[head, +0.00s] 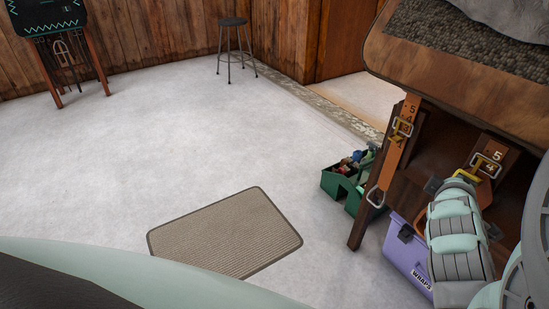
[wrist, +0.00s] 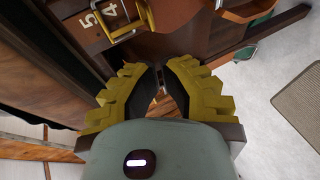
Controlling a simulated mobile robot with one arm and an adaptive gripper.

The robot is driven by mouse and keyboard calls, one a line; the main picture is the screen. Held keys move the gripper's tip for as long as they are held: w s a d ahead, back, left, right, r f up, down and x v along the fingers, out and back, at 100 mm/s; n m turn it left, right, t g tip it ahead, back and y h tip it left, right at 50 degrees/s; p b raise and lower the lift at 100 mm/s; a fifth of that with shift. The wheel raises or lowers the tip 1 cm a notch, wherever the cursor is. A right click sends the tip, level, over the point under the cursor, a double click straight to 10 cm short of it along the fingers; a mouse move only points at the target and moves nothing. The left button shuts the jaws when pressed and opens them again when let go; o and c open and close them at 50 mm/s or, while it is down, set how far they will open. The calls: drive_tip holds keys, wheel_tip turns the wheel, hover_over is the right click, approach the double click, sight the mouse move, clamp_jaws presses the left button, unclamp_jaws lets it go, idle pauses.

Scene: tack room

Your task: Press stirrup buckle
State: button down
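An orange-brown stirrup strap marked 5 and 4, with a metal buckle (head: 403,127) in its upper part, hangs at the left side of the wooden stand. A second strap with a buckle (head: 486,164) and the same numbers is farther right. My gripper (head: 467,175) is close in front of this second buckle; contact cannot be told. In the wrist view a buckle (wrist: 124,20) beside a 5 and a 4 lies beyond my left finger. My gripper (wrist: 162,68) has a narrow gap between its yellow fingers, with nothing held.
The stand's wooden top (head: 400,52) overhangs the straps. A purple box labelled WRAPS (head: 408,258) and a green tote (head: 341,186) stand below on the floor. A ribbed mat (head: 225,232) lies on open floor to the left. A stool (head: 233,40) is at the back.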

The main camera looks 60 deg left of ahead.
drive_tip(key=s+d+b, duration=0.1)
drive_tip(key=s+d, duration=0.1)
drive_tip(key=s, duration=0.8)
drive_tip(key=shift+d+f, duration=0.25)
drive_tip(key=shift+f, duration=0.15)
